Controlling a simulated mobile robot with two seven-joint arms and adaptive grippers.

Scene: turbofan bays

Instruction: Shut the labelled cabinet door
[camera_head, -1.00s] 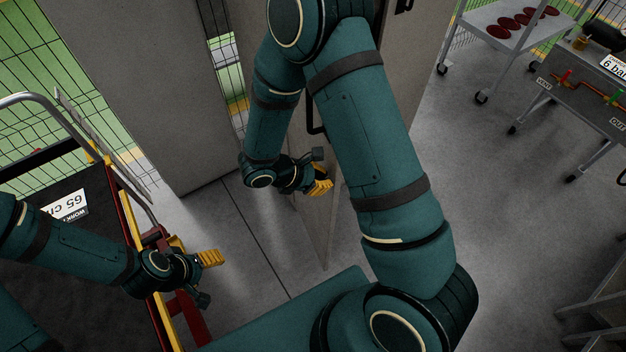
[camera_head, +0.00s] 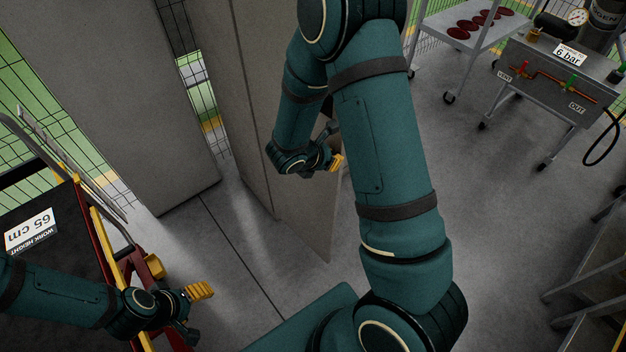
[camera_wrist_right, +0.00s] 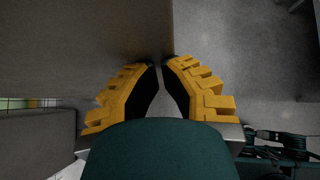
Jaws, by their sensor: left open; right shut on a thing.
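A tall grey cabinet door (camera_head: 300,215) stands upright in the middle of the head view, partly hidden behind my right arm. No label shows on it. My right gripper (camera_head: 338,162) is at the door's free edge. In the right wrist view the yellow fingers (camera_wrist_right: 161,64) close around the edge of the grey panel (camera_wrist_right: 80,40), though their tips are dark and the contact is hard to see. My left gripper (camera_head: 201,290) is open and empty at lower left, away from the door.
Another grey upright panel (camera_head: 120,110) stands left of the door, with a narrow gap between. A red and yellow work cart (camera_head: 105,240) is at left, close to my left arm. A bench with pipes (camera_head: 560,75) and a trolley (camera_head: 470,30) stand at upper right. Floor between is clear.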

